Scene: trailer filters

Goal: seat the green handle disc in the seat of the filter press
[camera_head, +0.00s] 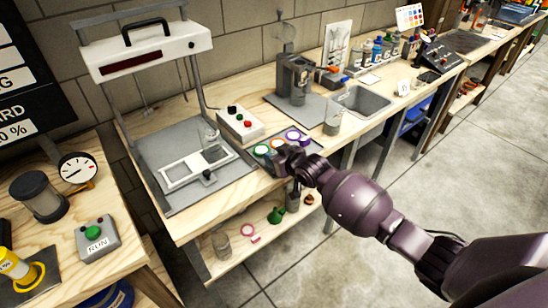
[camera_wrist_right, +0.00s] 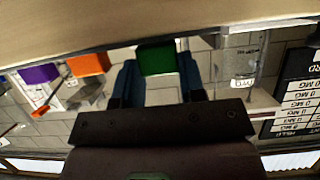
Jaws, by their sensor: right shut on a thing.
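My right gripper (camera_head: 284,157) is at the front edge of the bench, by a dark tray. In the right wrist view its two dark fingers (camera_wrist_right: 156,82) are shut on a green handle (camera_wrist_right: 156,60). A tall frame with a white head and black handle (camera_head: 150,48) stands left of the gripper, over a pale plate with openings (camera_head: 197,166). I cannot tell for sure whether this frame is the filter press. My left gripper is not in view.
A shelf below holds small items.

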